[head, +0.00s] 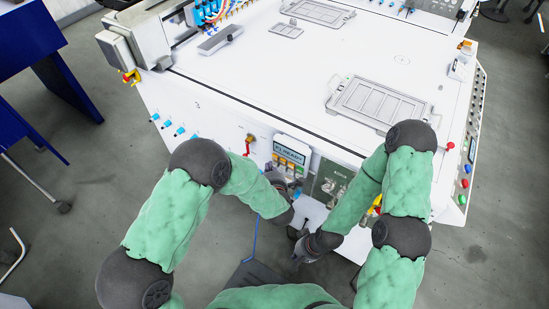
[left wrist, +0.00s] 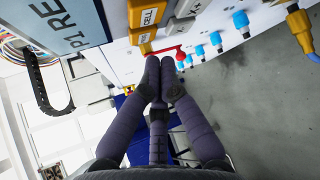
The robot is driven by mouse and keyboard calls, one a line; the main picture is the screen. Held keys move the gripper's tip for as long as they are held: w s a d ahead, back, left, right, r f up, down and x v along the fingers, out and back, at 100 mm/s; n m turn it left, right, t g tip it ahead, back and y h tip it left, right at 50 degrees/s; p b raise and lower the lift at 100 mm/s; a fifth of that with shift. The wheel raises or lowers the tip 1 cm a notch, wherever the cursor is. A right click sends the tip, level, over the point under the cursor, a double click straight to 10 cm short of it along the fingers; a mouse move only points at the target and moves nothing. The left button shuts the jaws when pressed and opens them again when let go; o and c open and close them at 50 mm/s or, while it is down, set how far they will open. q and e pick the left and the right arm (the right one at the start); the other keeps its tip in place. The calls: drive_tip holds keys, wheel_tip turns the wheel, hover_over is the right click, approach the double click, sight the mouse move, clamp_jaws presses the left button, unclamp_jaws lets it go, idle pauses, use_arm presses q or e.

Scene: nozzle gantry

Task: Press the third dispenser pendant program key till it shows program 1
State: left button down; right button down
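The dispenser pendant (head: 291,147) is on the front of the white gantry, with a lit screen above yellow and orange keys (head: 289,161). Its screen text is too small to read in the head view.
A red lever (head: 248,146) and blue-capped fittings (head: 167,124) are on the front panel left of the pendant. A green board (head: 331,183) is right of it. A white shelf (head: 313,213) sticks out below. Blue furniture (head: 45,60) stands at the far left.

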use_arm(q)
drive_tip(key=s+a, duration=0.1)
drive_tip(key=s, duration=0.1)
drive_tip(key=s+a, duration=0.1)
drive_tip(key=shift+s+a, duration=0.35)
idle(0.6)
drive_tip(key=s+a+f+m+g+h, duration=0.1)
drive_tip(key=s+a+f+m+g, duration=0.25)
drive_tip(key=f+m, duration=0.25)
drive_tip(key=s+a+f+m+g+h, duration=0.2)
drive_tip(key=s+a+f+m+g, duration=0.1)
drive_tip(key=s+f+m+g, duration=0.25)
drive_tip(key=s+a+f+m+g+h, duration=0.1)
drive_tip(key=s+f+m+g, duration=0.1)
drive_tip(key=s+m, duration=0.3)
drive_tip(key=s+a+f+m+g+h, duration=0.1)
drive_tip(key=s+f+m+g, duration=0.1)
drive_tip(key=s+m, duration=0.3)
drive_tip(key=s+f+p, duration=0.1)
drive_tip(key=s, duration=0.2)
drive_tip(key=shift+s+a, duration=0.3)
drive_tip(key=shift+a, duration=0.1)
